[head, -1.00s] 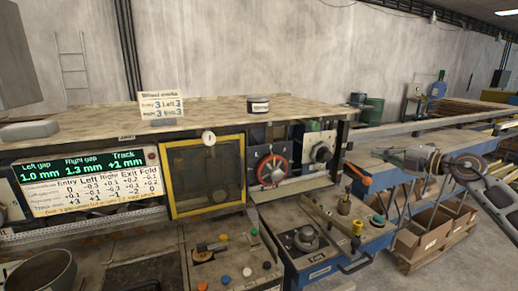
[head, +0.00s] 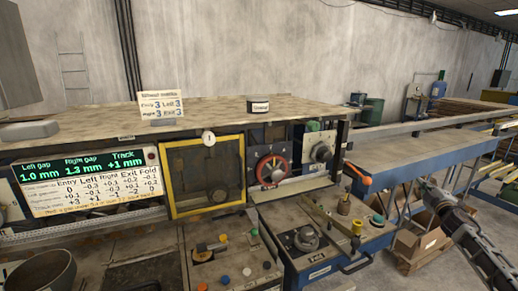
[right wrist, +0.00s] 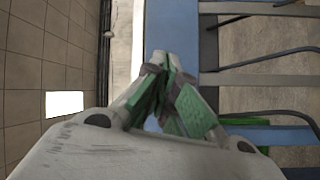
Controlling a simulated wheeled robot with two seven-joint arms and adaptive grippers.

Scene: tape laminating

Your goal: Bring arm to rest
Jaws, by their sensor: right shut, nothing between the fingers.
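My right gripper (head: 426,184) shows at the right of the head view, its arm coming up from the lower right corner. It is in front of the cartons and the blue conveyor frame, apart from the control panels. In the right wrist view its green-padded fingers (right wrist: 167,62) are closed together with nothing between them. My left gripper is not in view.
The laminating machine has a screen (head: 85,180), a yellow-framed window (head: 204,176), a red-ringed dial (head: 271,171) and a lower control panel (head: 310,243). A blue conveyor (head: 410,150) runs right. Open cartons (head: 424,240) sit below it. Bare floor shows at the lower right.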

